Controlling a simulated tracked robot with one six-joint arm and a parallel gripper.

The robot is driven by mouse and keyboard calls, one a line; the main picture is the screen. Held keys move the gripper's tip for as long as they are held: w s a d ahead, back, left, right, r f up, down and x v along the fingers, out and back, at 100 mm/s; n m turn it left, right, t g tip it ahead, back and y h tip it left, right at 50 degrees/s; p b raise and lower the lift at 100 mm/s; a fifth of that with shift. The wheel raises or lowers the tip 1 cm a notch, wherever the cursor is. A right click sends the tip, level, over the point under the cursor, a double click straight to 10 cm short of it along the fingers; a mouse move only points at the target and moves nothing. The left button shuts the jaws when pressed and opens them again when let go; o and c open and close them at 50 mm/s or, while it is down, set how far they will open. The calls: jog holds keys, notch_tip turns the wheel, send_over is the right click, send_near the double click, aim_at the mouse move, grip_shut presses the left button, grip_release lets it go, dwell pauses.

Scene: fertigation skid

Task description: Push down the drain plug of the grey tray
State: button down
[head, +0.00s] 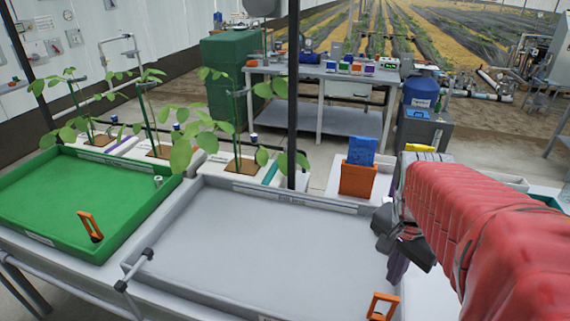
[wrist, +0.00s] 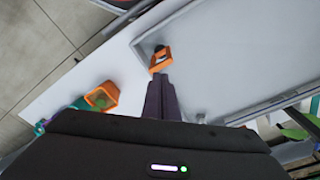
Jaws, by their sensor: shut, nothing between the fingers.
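The grey tray (head: 250,240) lies on the bench in the head view and fills the upper right of the wrist view (wrist: 240,60). Its drain plug has an orange loop handle (head: 382,306), near the right front corner. In the wrist view the orange loop (wrist: 160,57) stands over a dark base. My gripper (head: 395,272) is shut and empty, its purple fingers pointing down behind the plug in the head view. In the wrist view the fingertips (wrist: 158,78) appear right beside the loop; I cannot tell whether they touch it.
A green tray (head: 60,200) with a similar orange handle (head: 90,226) sits at left. Potted seedlings (head: 240,165) stand behind the trays. An orange box (head: 358,180) with blue content is behind the grey tray. In the wrist view an orange cup (wrist: 103,96) stands left of my fingers.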

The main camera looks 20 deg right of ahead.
aim_at(388, 296)
jog(key=shift+f, duration=0.15)
jog(key=shift+w+d+f, duration=0.1)
jog(key=shift+d+f, duration=0.05)
jog(key=shift+f, duration=1.55)
jog(key=shift+d+f, duration=0.15)
jog(key=shift+f, duration=1.5)
